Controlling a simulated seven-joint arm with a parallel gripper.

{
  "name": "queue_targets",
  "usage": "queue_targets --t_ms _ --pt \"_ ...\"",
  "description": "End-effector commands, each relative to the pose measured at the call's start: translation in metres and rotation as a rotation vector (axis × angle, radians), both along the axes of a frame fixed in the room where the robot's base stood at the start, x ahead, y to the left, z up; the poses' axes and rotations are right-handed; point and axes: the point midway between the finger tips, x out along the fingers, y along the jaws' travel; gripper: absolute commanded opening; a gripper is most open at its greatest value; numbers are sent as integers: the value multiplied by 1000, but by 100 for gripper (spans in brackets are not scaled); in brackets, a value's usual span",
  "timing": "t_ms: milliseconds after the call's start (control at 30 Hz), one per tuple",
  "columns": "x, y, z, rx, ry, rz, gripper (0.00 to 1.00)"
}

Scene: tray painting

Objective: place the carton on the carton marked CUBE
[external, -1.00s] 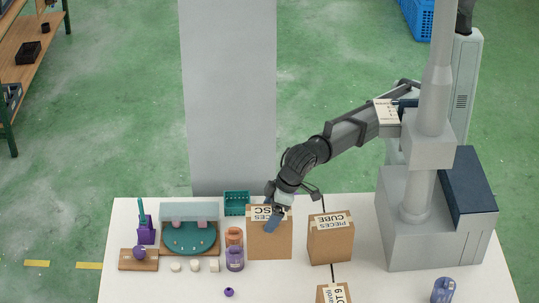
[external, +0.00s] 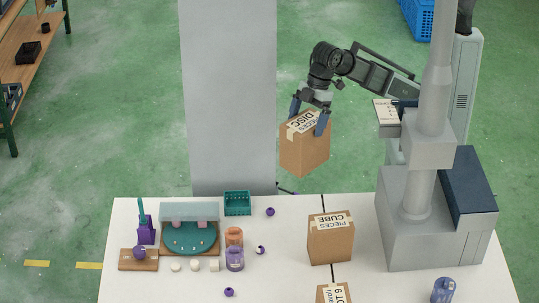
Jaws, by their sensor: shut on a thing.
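My gripper (external: 310,112) is shut on a brown carton (external: 303,153) labelled PIECES DISC. It holds the carton in the air, slightly tilted, with one finger on each side near its top. In the picture it shows above and to the left of the carton marked CUBE (external: 331,240). That carton stands upright on the white table, its label on top, apart from the held one.
Another carton (external: 333,294) stands at the front edge of the picture. A purple bottle (external: 235,259), a teal turntable (external: 189,237), a teal basket (external: 237,203) and small purple pieces (external: 270,212) are on the left.

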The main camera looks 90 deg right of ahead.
Motion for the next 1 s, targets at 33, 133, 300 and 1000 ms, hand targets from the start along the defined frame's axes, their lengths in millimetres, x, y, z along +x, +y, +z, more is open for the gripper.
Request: queue_targets --t_ms 33,133,300,1000 --pt "-11 0 -2 -1 1 74 15" --pt "-28 11 -11 -7 5 241 15" --pt "-52 38 -37 -6 7 518 15" --pt "-80 69 -95 16 -4 830 15"
